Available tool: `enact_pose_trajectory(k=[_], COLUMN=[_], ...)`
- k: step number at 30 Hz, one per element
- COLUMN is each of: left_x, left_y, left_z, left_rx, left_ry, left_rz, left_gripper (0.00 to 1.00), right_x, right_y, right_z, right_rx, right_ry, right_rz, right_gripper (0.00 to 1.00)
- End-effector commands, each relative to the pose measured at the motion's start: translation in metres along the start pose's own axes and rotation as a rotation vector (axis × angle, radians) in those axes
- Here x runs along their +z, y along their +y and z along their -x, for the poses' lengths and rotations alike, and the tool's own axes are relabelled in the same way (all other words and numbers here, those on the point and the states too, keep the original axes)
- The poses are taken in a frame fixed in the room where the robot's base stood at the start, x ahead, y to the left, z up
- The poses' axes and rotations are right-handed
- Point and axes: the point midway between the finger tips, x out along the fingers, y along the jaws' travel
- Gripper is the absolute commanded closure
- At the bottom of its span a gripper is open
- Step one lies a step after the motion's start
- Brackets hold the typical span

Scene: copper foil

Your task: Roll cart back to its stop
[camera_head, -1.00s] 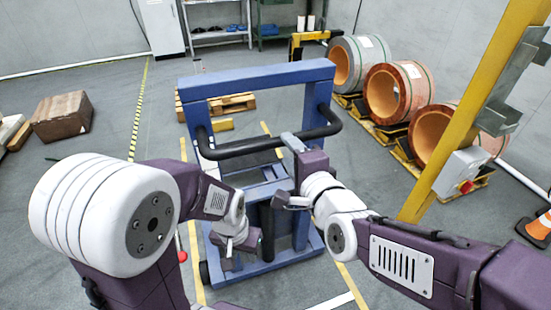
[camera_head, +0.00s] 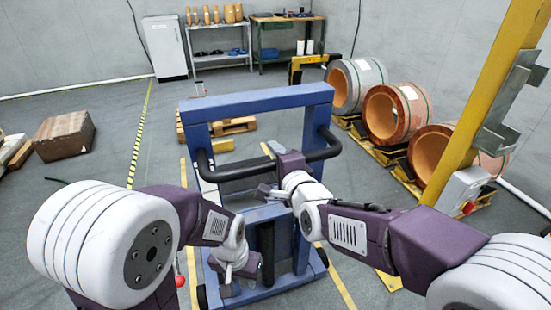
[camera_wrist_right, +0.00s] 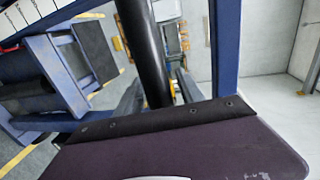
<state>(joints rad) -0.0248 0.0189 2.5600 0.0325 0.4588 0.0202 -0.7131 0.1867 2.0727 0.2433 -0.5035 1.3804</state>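The cart (camera_head: 258,101) is a blue upright frame with a black handle bar (camera_head: 235,173) on my side and a low blue base. It stands upright in front of me, between yellow floor lines. My right gripper (camera_head: 272,160) is open at the right part of the handle bar, one finger above it and one below; contact is unclear. In the right wrist view, a black bar (camera_wrist_right: 146,50) runs up to the gripper's dark palm edge. My left gripper (camera_head: 238,278) hangs low before the cart's lower left part; its fingers are unclear. I cannot make out the cart's stop.
Copper-coloured coils (camera_head: 395,108) lie on cradles at the right. A yellow post (camera_head: 475,105) with a control box (camera_head: 462,190) stands nearer. A wooden pallet (camera_head: 232,127) lies behind the cart. A brown box (camera_head: 65,136) sits at the left. Left floor is mostly clear.

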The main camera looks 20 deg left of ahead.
Motion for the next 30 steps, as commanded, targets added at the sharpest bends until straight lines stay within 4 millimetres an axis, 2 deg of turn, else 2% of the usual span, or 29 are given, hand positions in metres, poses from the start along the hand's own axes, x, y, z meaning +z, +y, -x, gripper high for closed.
enact_pose_trajectory(k=[1, 4, 5, 30], left_x=[0.0, 0.0, 0.0, 0.0], left_y=[0.0, 0.0, 0.0, 0.0], left_z=[0.0, 0.0, 0.0, -0.0001], left_rx=[0.0, 0.0, 0.0, 0.0], left_ry=[0.0, 0.0, 0.0, 0.0], left_rz=[0.0, 0.0, 0.0, 0.0], left_gripper=[0.64, 0.64, 0.64, 0.64], right_x=[0.0, 0.0, 0.0, 0.0001], right_y=[0.0, 0.0, 0.0, 0.0006], right_z=[0.0001, 0.0002, 0.0002, 0.0004], right_rx=[0.0, 0.0, 0.0, 0.001], right_ry=[0.0, 0.0, 0.0, 0.0], right_rz=[0.0, 0.0, 0.0, 0.001], right_gripper=[0.7, 0.98, 1.0, 1.0])
